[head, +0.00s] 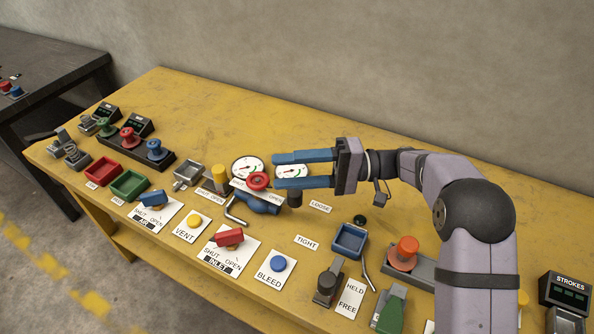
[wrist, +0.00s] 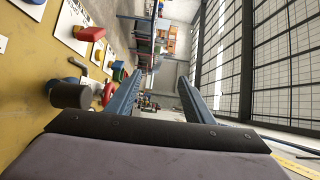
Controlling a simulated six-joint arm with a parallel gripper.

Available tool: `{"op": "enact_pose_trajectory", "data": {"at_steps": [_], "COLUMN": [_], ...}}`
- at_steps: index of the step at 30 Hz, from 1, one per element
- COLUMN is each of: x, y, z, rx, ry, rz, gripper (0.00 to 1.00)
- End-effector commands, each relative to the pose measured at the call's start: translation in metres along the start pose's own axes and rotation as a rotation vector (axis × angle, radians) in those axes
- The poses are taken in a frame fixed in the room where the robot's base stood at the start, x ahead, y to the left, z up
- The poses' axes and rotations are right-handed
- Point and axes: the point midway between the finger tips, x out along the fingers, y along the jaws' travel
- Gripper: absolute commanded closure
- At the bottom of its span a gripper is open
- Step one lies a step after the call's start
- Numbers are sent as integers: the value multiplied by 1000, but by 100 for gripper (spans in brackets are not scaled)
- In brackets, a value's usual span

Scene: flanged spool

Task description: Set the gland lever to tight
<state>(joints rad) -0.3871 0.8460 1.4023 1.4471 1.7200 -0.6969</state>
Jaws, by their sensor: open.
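My gripper (head: 274,171) is open and empty, its two blue fingers pointing left above the table near the valve's red handwheel (head: 258,181). The fingers also show in the wrist view (wrist: 158,80), with nothing between them. A dark cylindrical knob (head: 294,198) stands by the right end of the blue valve body (head: 265,206), beside the LOOSE label (head: 320,206). It appears to be the gland lever's grip. It also shows in the wrist view (wrist: 70,95), left of the fingers and apart from them. The TIGHT label (head: 307,242) lies nearer the front. The lever's arm is not clearly visible.
Two gauges (head: 247,167) sit behind the valve, one partly covered by my fingers. A bent grey rod (head: 235,212) is left of the valve. A blue tray (head: 349,240) and an orange knob (head: 407,248) stand at the right. The table's back right is clear.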

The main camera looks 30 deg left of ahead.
Motion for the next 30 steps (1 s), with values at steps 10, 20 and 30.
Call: {"op": "enact_pose_trajectory", "data": {"at_steps": [10, 20, 30], "x": [136, 86, -8], "y": [-82, -2, 25], "z": [88, 77, -8], "rx": [-105, -373, -605], "ry": [-466, -716, -710], "rz": [239, 911, 1403], "gripper": [53, 53, 53]}}
